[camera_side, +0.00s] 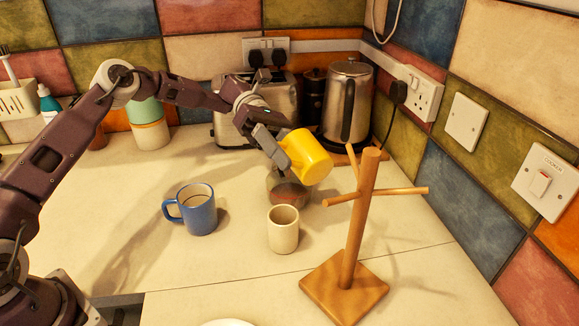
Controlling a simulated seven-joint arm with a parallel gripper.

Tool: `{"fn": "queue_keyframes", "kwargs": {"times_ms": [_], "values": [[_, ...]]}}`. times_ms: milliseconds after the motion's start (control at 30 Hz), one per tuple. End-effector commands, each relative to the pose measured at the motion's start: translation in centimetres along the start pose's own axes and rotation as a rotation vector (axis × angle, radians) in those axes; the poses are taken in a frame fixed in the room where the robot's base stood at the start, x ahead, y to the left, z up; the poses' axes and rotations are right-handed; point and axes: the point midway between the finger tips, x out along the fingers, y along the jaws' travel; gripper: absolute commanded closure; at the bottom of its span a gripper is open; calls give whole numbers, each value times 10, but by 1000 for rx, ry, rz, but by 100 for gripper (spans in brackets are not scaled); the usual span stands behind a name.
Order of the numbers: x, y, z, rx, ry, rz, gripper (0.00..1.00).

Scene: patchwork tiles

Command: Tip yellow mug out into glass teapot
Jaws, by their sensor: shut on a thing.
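My gripper (277,148) is shut on the yellow mug (310,156), at its left side. It holds the mug in the air, tilted, over or close to the glass teapot (288,189). The teapot is see-through with reddish-brown contents low inside, and stands on the worktop. The mug and gripper hide the teapot's top. I cannot see the mug's inside or whether anything flows from it.
A cream cup (283,232) stands just in front of the teapot, and a blue mug (196,211) to its left. A wooden mug tree (356,230) stands at right. A kettle (346,105) and a toaster (226,125) are behind. The worktop's left middle is clear.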

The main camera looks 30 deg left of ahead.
Motion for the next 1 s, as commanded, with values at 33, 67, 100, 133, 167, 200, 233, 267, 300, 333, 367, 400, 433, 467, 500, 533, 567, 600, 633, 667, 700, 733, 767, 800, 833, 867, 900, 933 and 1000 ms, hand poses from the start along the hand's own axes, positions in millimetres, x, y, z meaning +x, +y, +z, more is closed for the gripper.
{"fn": "queue_keyframes", "kwargs": {"times_ms": [33, 67, 100, 133, 167, 200, 233, 267, 300, 333, 367, 400, 433, 467, 500, 533, 567, 600, 633, 667, 700, 733, 767, 800, 833, 867, 900, 933, 1000], "values": [[-1, 0, 0, 1, -6, -3, 100], [-1, 0, 1, 1, -9, -5, 100], [-2, 0, 1, 0, -13, -8, 100], [-2, 0, 1, 0, -16, -10, 100], [-3, 0, 1, 0, -20, -12, 100], [-3, 0, 1, 0, -24, -14, 100], [-4, 0, 1, 0, -27, -16, 100], [-4, 0, 1, -1, -31, -17, 100], [-5, -1, 1, -1, -35, -20, 100], [-5, -1, 2, -1, -38, -22, 100], [-6, -1, 2, -1, -41, -24, 100], [-7, -1, 2, 0, -45, -26, 100], [-7, -1, 2, 0, -48, -28, 100], [-7, -1, 2, 0, -51, -30, 100], [-7, -1, 1, -1, -55, -32, 100], [-8, -1, 1, -1, -58, -34, 100], [-8, 0, 1, -1, -61, -36, 100], [-8, 0, 1, -1, -65, -38, 100], [-8, 0, 1, -1, -68, -40, 100], [-8, 0, 1, -2, -72, -42, 100], [-8, 0, 0, -2, -76, -44, 100], [-8, 0, 0, -2, -79, -46, 100], [-9, 0, 0, -2, -82, -48, 100], [-9, 0, 0, -3, -86, -51, 100], [-9, 0, 0, -3, -89, -53, 100], [-9, 0, -1, -3, -92, -55, 100], [-10, 0, -1, -2, -96, -57, 100], [-10, 1, -1, -2, -99, -59, 100], [-10, 1, -1, -2, -106, -63, 100]]}}
